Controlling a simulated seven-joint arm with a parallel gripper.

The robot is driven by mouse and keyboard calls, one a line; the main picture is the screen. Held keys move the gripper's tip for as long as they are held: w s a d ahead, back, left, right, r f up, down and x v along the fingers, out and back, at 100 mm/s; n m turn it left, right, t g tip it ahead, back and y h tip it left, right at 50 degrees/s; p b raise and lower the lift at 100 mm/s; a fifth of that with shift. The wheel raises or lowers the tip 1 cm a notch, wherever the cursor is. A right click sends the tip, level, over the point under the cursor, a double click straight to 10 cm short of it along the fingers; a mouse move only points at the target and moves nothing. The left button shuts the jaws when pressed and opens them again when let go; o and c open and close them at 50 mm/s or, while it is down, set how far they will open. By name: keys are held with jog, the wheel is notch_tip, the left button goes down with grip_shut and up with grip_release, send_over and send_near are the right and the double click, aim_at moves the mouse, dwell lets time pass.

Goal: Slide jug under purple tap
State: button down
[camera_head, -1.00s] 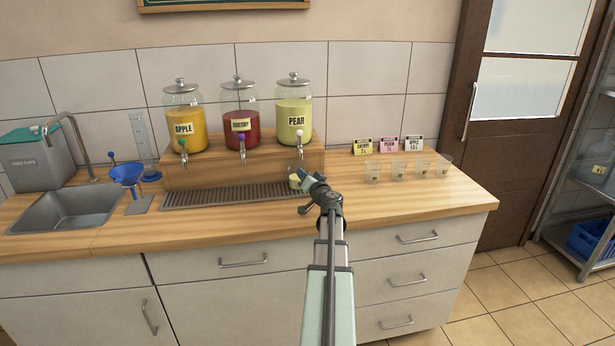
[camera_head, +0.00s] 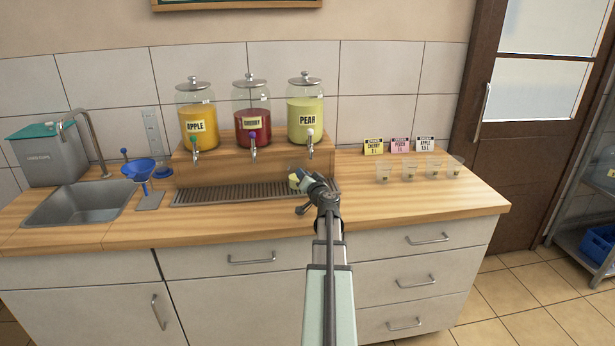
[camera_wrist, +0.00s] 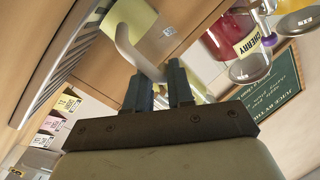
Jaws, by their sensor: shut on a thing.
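The jug (camera_head: 294,181), small and yellowish, is at the right part of the drip tray, partly hidden behind my gripper (camera_head: 307,178). It stands a little left of below the white tap (camera_head: 310,135). In the wrist view the jug (camera_wrist: 136,18) shows a pale curved handle, and my gripper (camera_wrist: 163,78) is shut on that handle. The purple tap (camera_head: 252,138) is on the red cherry jar (camera_head: 251,115), left of the jug. I cannot tell whether the jug's base touches the tray.
The slatted drip tray (camera_head: 215,193) is clear left of the jug, below the purple and green taps (camera_head: 195,140). Several clear cups (camera_head: 410,171) and price cards (camera_head: 400,146) stand at right.

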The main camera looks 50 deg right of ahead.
jog(key=shift+w+a, duration=2.55)
jog(key=shift+a, duration=0.25)
jog(key=shift+w+a, duration=2.55)
jog(key=shift+a, duration=0.2)
jog(key=c, duration=0.9)
grip_release()
jog(key=shift+s, duration=0.1)
